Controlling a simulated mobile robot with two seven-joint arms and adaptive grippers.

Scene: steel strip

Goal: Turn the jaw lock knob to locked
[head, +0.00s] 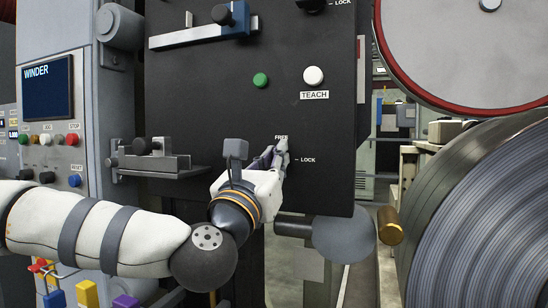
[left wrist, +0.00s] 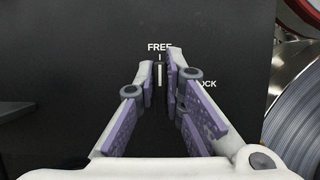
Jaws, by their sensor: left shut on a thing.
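The jaw lock knob (left wrist: 160,76) is a small black knob with a white pointer line, low on a black panel. In the left wrist view its line stands upright, toward the FREE label; the LOCK label is to its right. My left gripper (head: 281,152) reaches the panel just below FREE, and its fingers hide the knob in the head view. In the left wrist view the fingers (left wrist: 164,85) are on both sides of the knob, shut on it. My right gripper is not in view.
The black panel (head: 220,100) also has a green button (head: 260,80), a white TEACH button (head: 313,75) and another knob (head: 310,5) at the top. A metal ledge (head: 155,165) juts out left of my gripper. A large steel coil (head: 490,220) stands at the right.

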